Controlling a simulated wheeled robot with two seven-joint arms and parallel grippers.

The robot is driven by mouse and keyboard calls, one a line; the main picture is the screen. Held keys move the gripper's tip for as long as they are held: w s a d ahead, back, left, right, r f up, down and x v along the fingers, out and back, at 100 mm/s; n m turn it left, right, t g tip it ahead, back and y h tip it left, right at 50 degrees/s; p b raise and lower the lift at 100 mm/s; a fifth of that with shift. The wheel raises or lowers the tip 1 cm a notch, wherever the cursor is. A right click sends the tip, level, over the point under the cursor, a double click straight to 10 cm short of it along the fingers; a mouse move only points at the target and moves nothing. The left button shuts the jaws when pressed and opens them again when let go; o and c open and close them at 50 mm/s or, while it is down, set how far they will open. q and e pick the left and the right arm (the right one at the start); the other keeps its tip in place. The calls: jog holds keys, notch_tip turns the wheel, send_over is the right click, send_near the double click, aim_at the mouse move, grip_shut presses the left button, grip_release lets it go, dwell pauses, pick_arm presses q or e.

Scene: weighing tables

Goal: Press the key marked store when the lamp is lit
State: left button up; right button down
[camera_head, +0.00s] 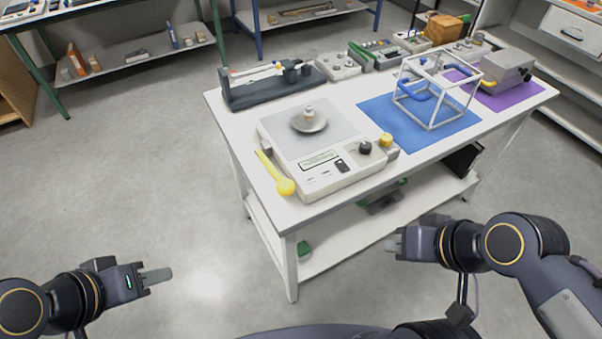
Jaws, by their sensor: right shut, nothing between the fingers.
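A white weighing scale (322,186) stands on the near left part of the table. A small weight (309,113) sits on its round metal pan (310,125). Its front panel carries a greenish display (318,160), a black key (342,165), a black knob (365,148) and a yellow knob (386,140). I cannot read any key marking or tell which part is the lamp, nor whether it is lit. My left gripper (168,274) is over the floor, left of the table; its finger opening cannot be made out. My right gripper (388,245) is shut and empty, in front of the table.
A white wire frame (428,122) stands on a blue mat (455,123). A dark balance-like device (252,97) and several control boxes line the back. The floor left of the table is clear.

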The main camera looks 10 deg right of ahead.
jog(key=shift+d, duration=0.1)
jog(key=w+a+r+m+t+y+p, duration=0.1)
jog(key=w+a+r+m+y+p, duration=0.2)
jog(key=w, duration=0.5)
jog(key=w+a+r+m+t+p, duration=0.1)
jog(key=w+a+r+m+p, duration=0.1)
jog(key=w+r+m, duration=0.35)
jog(key=w+f+m+h+p, duration=0.1)
jog(key=w+f+m, duration=0.3)
jog(key=w+m, duration=0.1)
jog(key=w+f+m+h+p, duration=0.1)
jog(key=w+f+m, duration=0.3)
jog(key=w, duration=0.4)
jog(key=shift+w+f+m+p, duration=0.25)
jog(key=shift+f+m+p, duration=0.05)
jog(key=shift+m, duration=0.55)
jog(key=shift+a+f, duration=0.1)
